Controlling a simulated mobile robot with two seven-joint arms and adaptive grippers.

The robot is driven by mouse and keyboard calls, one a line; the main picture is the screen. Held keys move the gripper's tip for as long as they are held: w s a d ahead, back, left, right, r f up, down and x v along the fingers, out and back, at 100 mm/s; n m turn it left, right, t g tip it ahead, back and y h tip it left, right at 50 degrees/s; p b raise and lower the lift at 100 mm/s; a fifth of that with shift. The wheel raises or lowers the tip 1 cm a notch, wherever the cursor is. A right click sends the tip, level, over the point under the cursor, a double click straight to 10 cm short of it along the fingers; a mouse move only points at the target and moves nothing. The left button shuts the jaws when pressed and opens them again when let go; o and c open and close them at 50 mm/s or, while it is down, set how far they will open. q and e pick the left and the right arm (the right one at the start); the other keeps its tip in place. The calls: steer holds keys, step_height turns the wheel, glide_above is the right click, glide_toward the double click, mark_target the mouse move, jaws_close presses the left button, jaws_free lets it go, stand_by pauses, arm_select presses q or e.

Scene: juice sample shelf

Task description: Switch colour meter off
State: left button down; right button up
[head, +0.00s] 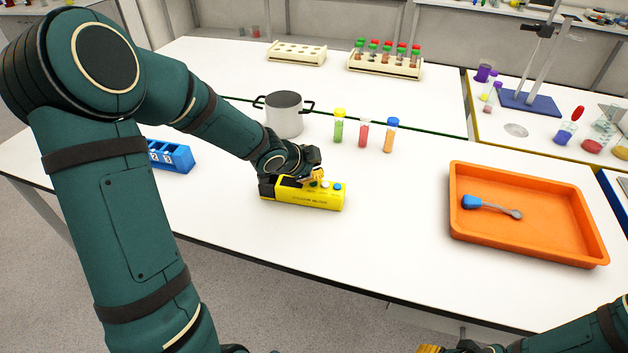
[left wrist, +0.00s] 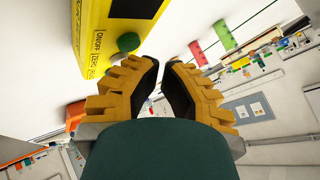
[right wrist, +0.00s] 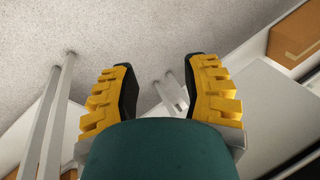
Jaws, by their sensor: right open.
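The colour meter (head: 303,199) is a yellow box lying on the white table, with green, white and blue buttons on top. In the left wrist view the meter (left wrist: 97,22) shows a dark display edge and a green button (left wrist: 128,42) level with the ON/OFF label. My left gripper (head: 317,176) is over the meter's button end. Its fingertips, also in the left wrist view (left wrist: 161,62), are close together beside the green button with a narrow gap; I cannot tell contact. Nothing is seen between them. My right gripper (right wrist: 158,62) is open and empty, away from the meter.
A grey pot (head: 285,115) stands behind the meter, with several capped tubes (head: 364,134) right of it. An orange tray (head: 520,245) with a blue-handled spoon is at right. A blue numbered rack (head: 172,156) is at left. The table in front of the meter is clear.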

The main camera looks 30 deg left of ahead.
step_height(320, 180, up, 6)
steer(key=w+p, duration=0.2)
steer(key=p, duration=0.3)
steer(key=shift+d+t+p, duration=0.2)
steer(key=shift+t+p, duration=0.1)
steer(key=shift+p, duration=0.05)
steer(key=shift+s, duration=0.15)
